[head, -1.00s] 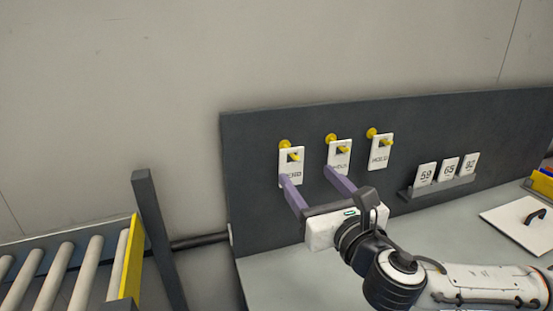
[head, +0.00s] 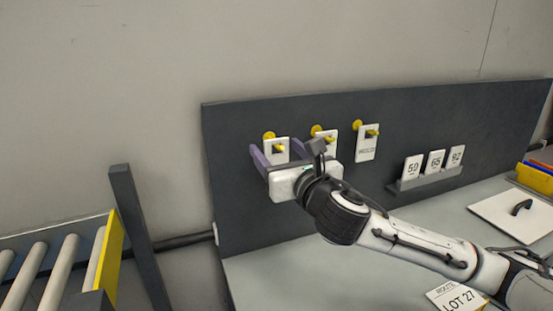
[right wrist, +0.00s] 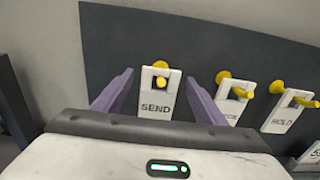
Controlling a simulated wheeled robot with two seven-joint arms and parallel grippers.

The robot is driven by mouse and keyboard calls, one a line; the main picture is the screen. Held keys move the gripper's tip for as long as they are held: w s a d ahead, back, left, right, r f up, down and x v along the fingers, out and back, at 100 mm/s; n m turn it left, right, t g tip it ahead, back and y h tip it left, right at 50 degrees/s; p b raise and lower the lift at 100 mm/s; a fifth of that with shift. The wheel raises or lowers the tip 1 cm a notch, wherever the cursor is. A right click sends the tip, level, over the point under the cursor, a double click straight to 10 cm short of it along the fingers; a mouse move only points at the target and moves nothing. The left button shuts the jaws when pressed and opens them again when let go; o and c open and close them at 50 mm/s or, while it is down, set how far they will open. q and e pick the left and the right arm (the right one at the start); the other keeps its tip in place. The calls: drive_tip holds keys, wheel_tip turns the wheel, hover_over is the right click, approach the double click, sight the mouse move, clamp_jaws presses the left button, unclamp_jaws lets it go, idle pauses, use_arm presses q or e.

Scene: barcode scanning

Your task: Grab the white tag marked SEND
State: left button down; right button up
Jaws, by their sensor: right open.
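The white SEND tag (right wrist: 157,104) hangs on a yellow peg at the left end of the dark panel. Its lettering is readable in the right wrist view. In the head view the tag (head: 276,146) is partly hidden behind my right gripper. My right gripper (head: 278,150) is open, with one purple finger on each side of the SEND tag. In the right wrist view the gripper (right wrist: 158,92) has gaps between both fingers and the tag. My left gripper is not in view.
A second white tag (right wrist: 235,101) hangs just right of my right finger, its word partly hidden. The HOLD tag (head: 367,146) hangs farther right. A roller conveyor (head: 60,270) is at the lower left.

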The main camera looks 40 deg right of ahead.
drive_tip(key=shift+w+d, duration=0.1)
drive_tip(key=shift+w, duration=0.45)
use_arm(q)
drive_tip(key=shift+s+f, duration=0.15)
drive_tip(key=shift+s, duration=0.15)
use_arm(e)
drive_tip(key=c, duration=1.1)
